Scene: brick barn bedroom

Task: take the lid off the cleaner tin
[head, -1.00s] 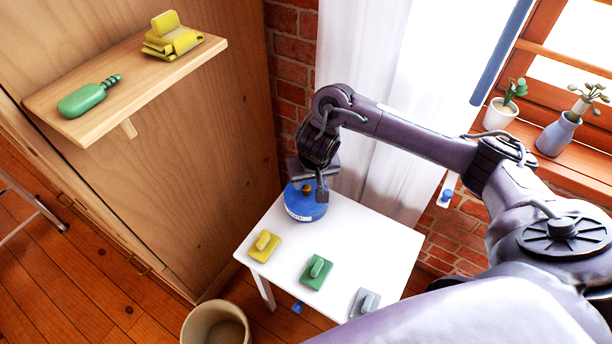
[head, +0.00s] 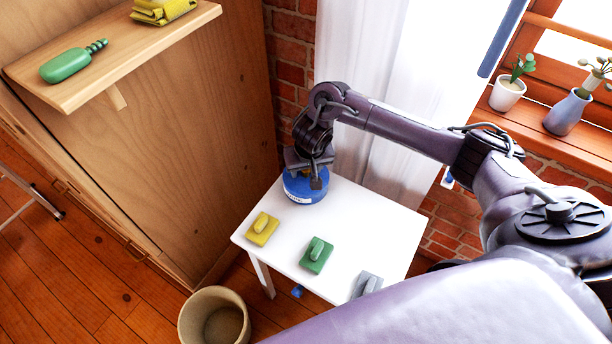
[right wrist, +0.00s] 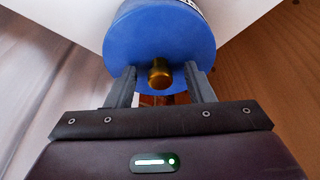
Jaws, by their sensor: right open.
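The cleaner tin (head: 306,188) is a round blue tin with a white label, standing at the back left corner of the white table (head: 355,215). Its blue lid (right wrist: 158,38) faces the right wrist camera and has a brass knob (right wrist: 159,73) in the middle. My right gripper (head: 311,177) is right above the tin, pointing down. In the right wrist view its two fingers (right wrist: 160,88) stand apart, one on each side of the knob, with gaps between. The lid sits on the tin. My left gripper is not in view.
Yellow (head: 262,229), green (head: 316,255) and grey (head: 367,285) handled blocks lie along the table's front edge. A beige bin (head: 214,316) stands on the floor. A wooden shelf (head: 120,70) holds a green bottle (head: 72,64) and yellow cloths (head: 163,10). Potted plants stand on the windowsill.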

